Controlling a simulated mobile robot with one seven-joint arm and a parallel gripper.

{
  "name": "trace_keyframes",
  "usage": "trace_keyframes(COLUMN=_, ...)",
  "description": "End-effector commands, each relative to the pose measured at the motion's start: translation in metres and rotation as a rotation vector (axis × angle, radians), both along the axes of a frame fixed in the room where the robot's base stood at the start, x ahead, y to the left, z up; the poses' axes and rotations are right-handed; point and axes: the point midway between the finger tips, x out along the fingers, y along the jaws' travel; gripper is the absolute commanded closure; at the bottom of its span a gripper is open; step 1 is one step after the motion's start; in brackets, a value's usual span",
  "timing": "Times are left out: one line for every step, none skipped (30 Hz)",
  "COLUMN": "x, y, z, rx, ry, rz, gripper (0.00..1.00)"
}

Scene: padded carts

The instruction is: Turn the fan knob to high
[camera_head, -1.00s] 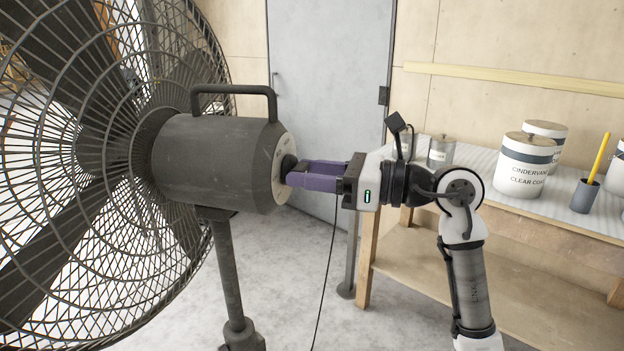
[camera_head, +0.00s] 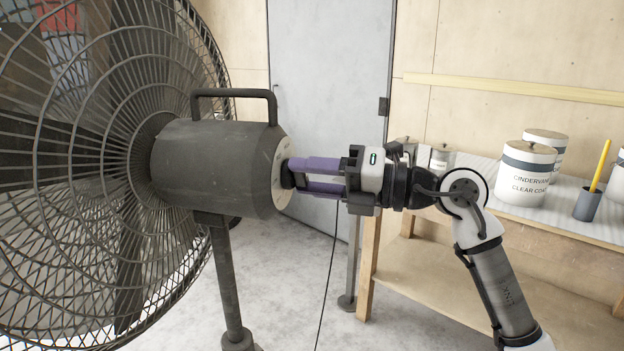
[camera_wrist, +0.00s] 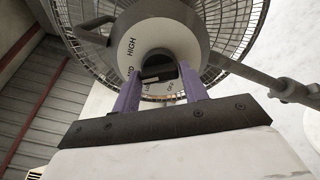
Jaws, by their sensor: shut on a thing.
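The fan's dark motor housing (camera_head: 210,170) has a pale dial plate (camera_head: 281,183) on its right end. The dark fan knob (camera_head: 288,172) stands out from the plate. My gripper (camera_head: 291,176) reaches in from the right, its purple fingers shut on the knob. In the wrist view the knob (camera_wrist: 158,73) sits between the fingertips of my gripper (camera_wrist: 160,82). I cannot tell which label the knob points to.
The fan's wire cage (camera_head: 80,190) fills the left, on a dark stand (camera_head: 229,285). A workbench (camera_head: 470,170) with paint cans (camera_head: 525,172) and a cup (camera_head: 587,200) stands right, behind my arm. A grey door (camera_head: 330,90) is behind. A dark cable hangs below the gripper.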

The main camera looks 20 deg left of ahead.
Motion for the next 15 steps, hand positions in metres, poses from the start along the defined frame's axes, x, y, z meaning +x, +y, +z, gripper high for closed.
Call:
trace_keyframes(x=0.0009, y=-0.0009, z=0.0002, rx=-0.005, ry=0.044, rz=-0.004, gripper=0.79)
trace_keyframes(x=0.0009, y=-0.0011, z=0.0004, rx=-0.007, ry=0.073, rz=-0.005, gripper=0.79)
trace_keyframes(x=0.0010, y=-0.0009, z=0.0005, rx=-0.011, ry=0.110, rz=-0.005, gripper=0.79)
trace_keyframes(x=0.0008, y=-0.0008, z=0.0005, rx=-0.014, ry=0.138, rz=-0.004, gripper=0.79)
trace_keyframes(x=0.0007, y=-0.0009, z=0.0007, rx=-0.017, ry=0.166, rz=-0.004, gripper=0.79)
trace_keyframes(x=0.0009, y=-0.0010, z=0.0008, rx=-0.020, ry=0.205, rz=-0.005, gripper=0.79)
trace_keyframes(x=0.0011, y=-0.0010, z=0.0007, rx=-0.023, ry=0.234, rz=-0.006, gripper=0.79)
trace_keyframes(x=0.0009, y=-0.0010, z=0.0010, rx=-0.026, ry=0.262, rz=-0.005, gripper=0.79)
trace_keyframes(x=0.0006, y=-0.0008, z=0.0012, rx=-0.029, ry=0.300, rz=-0.004, gripper=0.79)
trace_keyframes(x=0.0008, y=-0.0008, z=0.0011, rx=-0.032, ry=0.327, rz=-0.005, gripper=0.79)
trace_keyframes(x=0.0010, y=-0.0010, z=0.0012, rx=-0.034, ry=0.356, rz=-0.006, gripper=0.79)
trace_keyframes(x=0.0009, y=-0.0011, z=0.0016, rx=-0.037, ry=0.393, rz=-0.006, gripper=0.79)
trace_keyframes(x=0.0009, y=-0.0009, z=0.0016, rx=-0.041, ry=0.421, rz=-0.005, gripper=0.79)
trace_keyframes(x=0.0008, y=-0.0008, z=0.0014, rx=-0.043, ry=0.448, rz=-0.005, gripper=0.79)
trace_keyframes(x=0.0009, y=-0.0009, z=0.0017, rx=-0.045, ry=0.483, rz=-0.005, gripper=0.79)
